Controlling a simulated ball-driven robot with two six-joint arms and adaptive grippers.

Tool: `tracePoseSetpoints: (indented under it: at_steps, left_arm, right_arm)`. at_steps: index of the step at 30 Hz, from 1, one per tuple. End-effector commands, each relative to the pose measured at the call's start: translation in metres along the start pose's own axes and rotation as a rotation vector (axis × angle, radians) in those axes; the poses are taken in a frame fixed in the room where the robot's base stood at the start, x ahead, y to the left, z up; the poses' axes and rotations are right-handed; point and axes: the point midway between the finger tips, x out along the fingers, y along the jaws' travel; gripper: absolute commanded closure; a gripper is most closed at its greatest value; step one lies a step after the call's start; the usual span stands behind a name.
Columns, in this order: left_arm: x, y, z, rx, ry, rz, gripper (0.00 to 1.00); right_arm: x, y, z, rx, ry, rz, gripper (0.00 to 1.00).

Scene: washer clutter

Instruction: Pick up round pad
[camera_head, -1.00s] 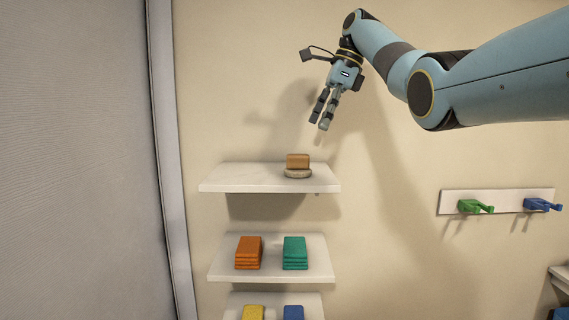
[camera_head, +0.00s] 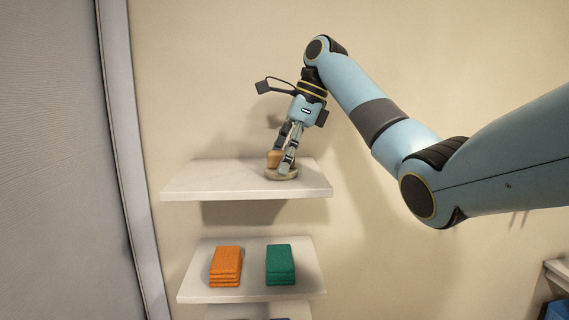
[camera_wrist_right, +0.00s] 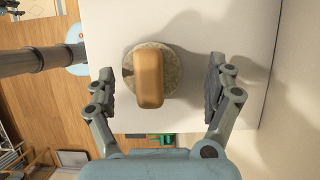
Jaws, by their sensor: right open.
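The round pad (camera_head: 290,176) is a flat, speckled beige disc on the top white shelf (camera_head: 205,180). A tan-brown block (camera_head: 273,158) lies on top of it. In the right wrist view the pad (camera_wrist_right: 173,72) shows around the block (camera_wrist_right: 149,80), which hides its middle and sticks out past its lower edge. My right gripper (camera_head: 282,164) points down at them, and its fingers partly cover both in the head view. In the wrist view its fingers (camera_wrist_right: 160,78) are open, one on each side of the pad, with gaps between. My left gripper is not in view.
A lower shelf (camera_head: 250,288) holds folded orange cloths (camera_head: 226,265) and green cloths (camera_head: 280,264). The wall is close behind the shelves. A grey panel (camera_head: 50,160) stands at the left. The top shelf's left part is bare.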

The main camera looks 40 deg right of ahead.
Motion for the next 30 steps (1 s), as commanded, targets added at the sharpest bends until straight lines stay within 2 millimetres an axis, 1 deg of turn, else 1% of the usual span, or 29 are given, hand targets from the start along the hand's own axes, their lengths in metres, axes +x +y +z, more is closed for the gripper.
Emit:
tracePoseSetpoints:
  at_steps: [1, 3, 5, 8, 12, 15, 18, 22, 25, 30]
  left_arm:
    - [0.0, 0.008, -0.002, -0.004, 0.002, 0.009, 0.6]
    - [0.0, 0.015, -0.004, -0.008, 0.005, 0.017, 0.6]
    - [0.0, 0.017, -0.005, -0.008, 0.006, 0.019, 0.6]
    - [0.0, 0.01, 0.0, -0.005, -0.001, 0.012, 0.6]
    - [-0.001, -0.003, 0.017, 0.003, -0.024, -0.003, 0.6]
    - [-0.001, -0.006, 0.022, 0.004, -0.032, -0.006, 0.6]
    - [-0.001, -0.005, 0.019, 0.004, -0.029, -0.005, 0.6]
    - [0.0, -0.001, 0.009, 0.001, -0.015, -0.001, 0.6]
    - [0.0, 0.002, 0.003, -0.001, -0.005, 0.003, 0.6]
    - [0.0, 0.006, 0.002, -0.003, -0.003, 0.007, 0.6]
  right_arm:
    - [0.002, 0.003, 0.001, -0.002, -0.001, 0.0, 0.12]
    - [0.003, 0.004, 0.002, -0.002, -0.002, 0.0, 0.12]
    - [0.003, 0.004, 0.002, -0.001, -0.002, 0.0, 0.12]
    - [0.003, 0.004, 0.002, -0.001, -0.002, 0.0, 0.12]
    - [0.003, 0.004, 0.001, -0.001, -0.001, 0.0, 0.31]
    - [0.003, 0.004, 0.001, -0.001, -0.001, -0.001, 0.44]
    - [0.003, 0.004, 0.001, -0.001, -0.001, -0.001, 0.57]
    - [0.003, 0.004, 0.001, -0.001, -0.001, -0.001, 0.74]
    - [0.003, 0.004, 0.001, -0.001, -0.001, -0.001, 0.74]
    - [0.002, 0.003, 0.001, -0.001, -0.002, -0.001, 0.74]
